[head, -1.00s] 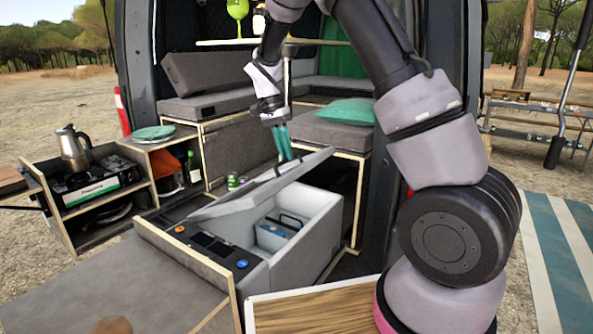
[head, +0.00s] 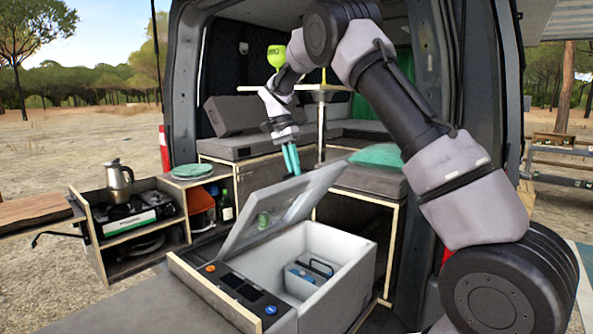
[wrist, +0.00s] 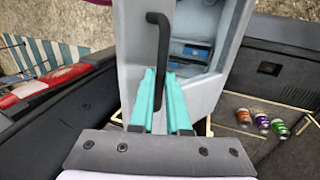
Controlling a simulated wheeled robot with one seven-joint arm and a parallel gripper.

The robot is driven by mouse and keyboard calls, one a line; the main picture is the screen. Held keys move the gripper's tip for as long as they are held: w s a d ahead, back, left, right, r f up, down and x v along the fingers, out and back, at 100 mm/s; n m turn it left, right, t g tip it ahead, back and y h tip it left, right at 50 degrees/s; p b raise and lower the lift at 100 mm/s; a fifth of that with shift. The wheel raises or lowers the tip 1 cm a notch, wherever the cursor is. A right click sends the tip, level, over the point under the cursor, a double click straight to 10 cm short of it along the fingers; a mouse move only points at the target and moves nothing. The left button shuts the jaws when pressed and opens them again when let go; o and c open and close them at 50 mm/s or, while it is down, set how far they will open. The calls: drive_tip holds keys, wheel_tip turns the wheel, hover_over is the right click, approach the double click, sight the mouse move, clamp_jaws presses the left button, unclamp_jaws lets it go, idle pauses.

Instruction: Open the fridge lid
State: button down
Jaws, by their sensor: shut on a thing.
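The grey fridge (head: 345,262) has a pale interior. Its lid (head: 285,205) is tilted up steeply, raised at the far right side and low near the control panel. Items with blue parts and a black handle (head: 308,275) lie inside. My gripper (head: 292,168), with teal fingers, is at the lid's upper edge. In the wrist view, my gripper (wrist: 160,82) is shut on the black lid handle (wrist: 158,42), with one finger on each side of the bar. The exact contact is partly hidden by the fingers.
A cooker with a kettle (head: 118,180) stands at the left, next to a shelf with a bottle (head: 226,206). The van's door frame (head: 475,80) rises at the right.

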drive_tip(key=shift+s+a+f, duration=0.1)
drive_tip(key=shift+a+f, duration=0.05)
drive_tip(key=shift+f, duration=0.1)
drive_tip(key=c, duration=0.9)
unclamp_jaws()
drive_tip(key=shift+a+f, duration=0.1)
drive_tip(key=shift+r, duration=0.2)
drive_tip(key=shift+r, duration=0.1)
drive_tip(key=v, duration=1)
drive_tip(key=shift+r, duration=0.35)
